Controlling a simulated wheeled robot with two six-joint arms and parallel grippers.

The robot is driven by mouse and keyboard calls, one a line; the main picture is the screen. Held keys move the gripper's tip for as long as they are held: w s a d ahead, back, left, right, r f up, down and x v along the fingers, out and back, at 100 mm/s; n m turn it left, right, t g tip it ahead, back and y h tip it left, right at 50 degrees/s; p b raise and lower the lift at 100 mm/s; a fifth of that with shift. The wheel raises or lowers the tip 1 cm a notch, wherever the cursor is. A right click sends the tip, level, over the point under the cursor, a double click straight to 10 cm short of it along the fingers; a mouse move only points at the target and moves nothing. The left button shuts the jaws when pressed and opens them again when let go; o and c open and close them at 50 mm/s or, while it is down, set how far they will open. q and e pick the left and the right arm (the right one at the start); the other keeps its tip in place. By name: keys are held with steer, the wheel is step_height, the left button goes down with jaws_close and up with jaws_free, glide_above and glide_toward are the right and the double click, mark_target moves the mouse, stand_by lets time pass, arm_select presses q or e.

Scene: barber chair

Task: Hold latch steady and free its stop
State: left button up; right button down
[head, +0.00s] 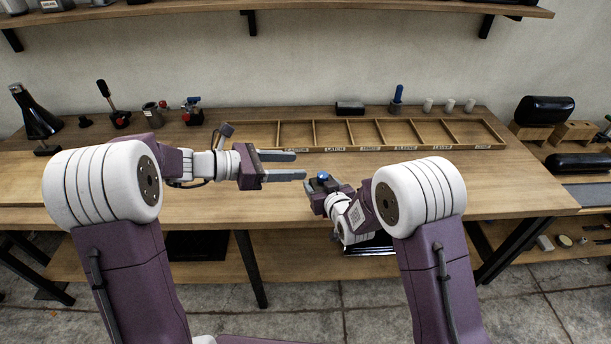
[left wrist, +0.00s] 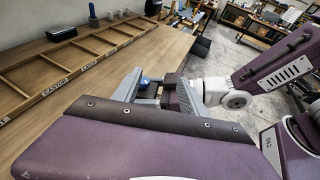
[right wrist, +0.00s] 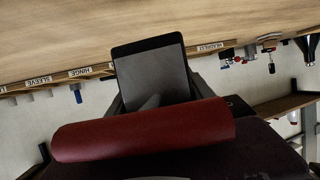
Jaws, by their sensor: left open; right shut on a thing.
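A small dark part with a blue knob (head: 323,176), seemingly the latch, sits at my right gripper (head: 314,188), which is shut on it above the bench. My left gripper (head: 300,165) is open, its fingers pointing right toward the knob. In the left wrist view, the blue knob (left wrist: 145,81) shows between the open left fingers, beside the left one; I cannot tell whether they touch. In the right wrist view, a dark flat plate (right wrist: 152,70) stands at the fingers and a dark red cylinder (right wrist: 145,130) crosses close to the camera. The stop cannot be told apart with certainty.
A wooden divided tray (head: 395,119) with labelled compartments lies along the back of the wooden bench (head: 520,190). Clamps and a cup (head: 151,115) stand at back left. A blue-handled tool (head: 398,94) and white cylinders stand behind the tray. Bench right of my grippers is clear.

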arm_select(q)
steer(key=m+g, duration=0.2)
glide_toward(319, 174)
steer(key=a+r, duration=0.1)
steer(key=a, duration=0.1)
steer(key=x, duration=1.1)
steer(key=shift+s+d+f, duration=0.2)
steer(key=shift+s+d, duration=0.1)
steer(key=shift+d, duration=0.05)
